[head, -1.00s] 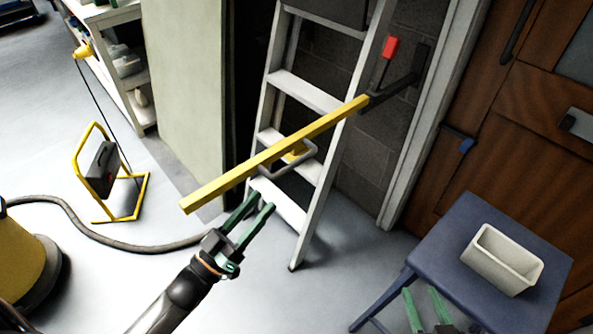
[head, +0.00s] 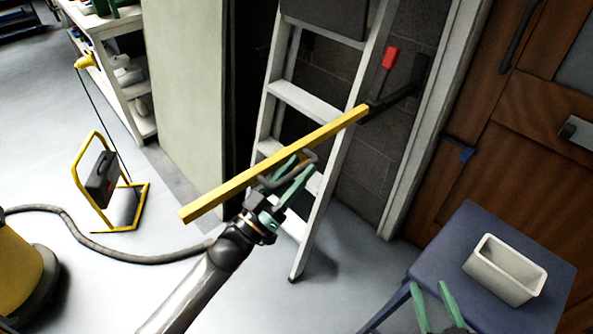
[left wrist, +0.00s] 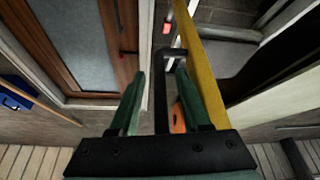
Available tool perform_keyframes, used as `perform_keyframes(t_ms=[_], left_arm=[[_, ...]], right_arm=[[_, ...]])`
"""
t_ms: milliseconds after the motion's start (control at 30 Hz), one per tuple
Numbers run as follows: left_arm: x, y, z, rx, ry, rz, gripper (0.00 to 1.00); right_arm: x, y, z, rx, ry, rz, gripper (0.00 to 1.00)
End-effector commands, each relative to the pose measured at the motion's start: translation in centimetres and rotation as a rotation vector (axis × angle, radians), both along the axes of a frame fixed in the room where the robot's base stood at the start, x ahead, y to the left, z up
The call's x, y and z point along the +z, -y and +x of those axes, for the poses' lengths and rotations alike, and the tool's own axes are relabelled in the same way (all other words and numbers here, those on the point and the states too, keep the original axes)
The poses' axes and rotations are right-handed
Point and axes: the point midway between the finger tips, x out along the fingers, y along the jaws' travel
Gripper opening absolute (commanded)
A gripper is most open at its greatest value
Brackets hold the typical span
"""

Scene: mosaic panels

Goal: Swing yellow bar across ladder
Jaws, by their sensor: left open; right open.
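The yellow bar (head: 270,165) slants across the front of the white ladder (head: 330,180). Its upper right end meets a dark bracket (head: 392,98) on the block wall; its lower left end sticks out past the ladder. A grey handle (head: 312,158) is on the bar. My left gripper (head: 296,172) is open at the handle, just below the bar. In the left wrist view the dark handle (left wrist: 161,95) stands between the open fingers, with the yellow bar (left wrist: 200,75) just to the right. My right gripper (head: 432,292) is open at the bottom edge, away from the bar.
A blue stool (head: 430,255) with a cream bin (head: 505,268) stands at the right, before a wooden door (head: 530,150). A red-handled part (head: 390,58) is on the wall above the bracket. A yellow frame (head: 95,150) and a hose (head: 110,245) are at the left.

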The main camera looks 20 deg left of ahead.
Motion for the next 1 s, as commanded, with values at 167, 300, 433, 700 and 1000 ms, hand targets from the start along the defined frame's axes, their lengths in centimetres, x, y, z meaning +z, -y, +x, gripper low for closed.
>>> perform_keyframes(t_ms=[167, 300, 433, 700, 1000], left_arm=[[-0.01, 0.00, -0.03, 0.000, 0.000, 0.000, 0.37], [-0.01, -0.01, -0.04, 0.000, 0.000, 0.000, 0.21], [-0.02, -0.01, -0.05, 0.000, 0.000, 0.000, 0.07], [-0.02, -0.01, -0.06, 0.000, 0.000, 0.000, 0.00], [-0.03, -0.01, -0.07, -0.001, 0.000, 0.000, 0.00]], right_arm=[[0.02, 0.01, 0.02, 0.000, 0.000, -0.001, 0.50], [0.02, 0.02, 0.02, 0.000, 0.000, -0.001, 0.50], [0.01, 0.02, 0.03, 0.000, 0.000, -0.001, 0.50], [-0.01, 0.01, 0.03, 0.000, -0.001, -0.001, 0.50], [-0.04, 0.00, 0.03, 0.000, -0.002, -0.002, 0.50]])
